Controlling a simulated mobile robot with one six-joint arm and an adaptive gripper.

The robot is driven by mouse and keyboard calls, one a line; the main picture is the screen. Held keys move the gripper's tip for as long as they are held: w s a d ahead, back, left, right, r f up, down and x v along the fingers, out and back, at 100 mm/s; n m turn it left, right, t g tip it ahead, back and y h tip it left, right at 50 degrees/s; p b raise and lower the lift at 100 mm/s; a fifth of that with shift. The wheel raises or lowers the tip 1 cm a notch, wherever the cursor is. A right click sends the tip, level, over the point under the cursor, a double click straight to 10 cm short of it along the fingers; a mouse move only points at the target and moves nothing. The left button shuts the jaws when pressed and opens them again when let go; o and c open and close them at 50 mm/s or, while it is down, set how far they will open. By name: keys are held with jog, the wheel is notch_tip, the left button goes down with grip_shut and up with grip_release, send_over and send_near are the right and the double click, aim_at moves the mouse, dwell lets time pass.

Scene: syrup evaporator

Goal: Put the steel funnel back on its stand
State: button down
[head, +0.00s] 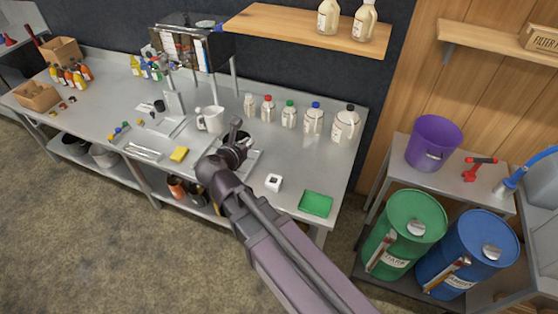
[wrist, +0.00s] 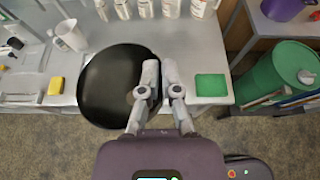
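A dark, wide round bowl shape, which I take to be the steel funnel (wrist: 105,85), fills the left middle of the wrist view, close to the camera. My gripper (wrist: 161,72) has its fingers close together at the right rim, one finger over the bowl and one outside. It looks shut on the rim. In the head view my gripper (head: 236,140) is over the front part of the steel bench, with the dark funnel (head: 231,158) beside it, partly hidden by my wrist. I cannot make out the stand for certain; a small white block with a dark opening (head: 273,183) sits right of my gripper.
The steel bench (head: 110,95) holds a white pitcher (head: 211,120), a yellow sponge (head: 179,154), a green tray (head: 316,205) and several capped bottles along the back. A wooden shelf (head: 290,27) hangs above. Green (head: 405,225) and blue (head: 470,250) drums stand at the right.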

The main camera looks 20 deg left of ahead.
jog(key=shift+a, duration=0.1)
jog(key=shift+w+f+b, duration=0.25)
jog(key=shift+f+b, duration=0.25)
jog(key=w+d+f+m+h+b, duration=0.2)
jog(key=w+f+b, duration=0.6)
jog(key=f+b, duration=0.3)
jog(key=w+d+f+m+g+h+b, duration=0.1)
jog(key=w+d+f+m+h+b, duration=0.1)
jog(key=w+f+b, duration=0.6)
jog(key=shift+w+f+m+h+b, duration=0.15)
jog(key=shift+f+m+h+b, duration=0.2)
jog(key=shift+f+b, duration=1.8)
jog(key=shift+d, duration=0.1)
jog(key=shift+f, duration=0.1)
notch_tip(320, 180, down, 10)
jog(key=b, duration=0.9)
jog(key=shift+r+b, duration=0.25)
jog(key=shift+b, duration=0.1)
jog(key=shift+f+b, duration=0.3)
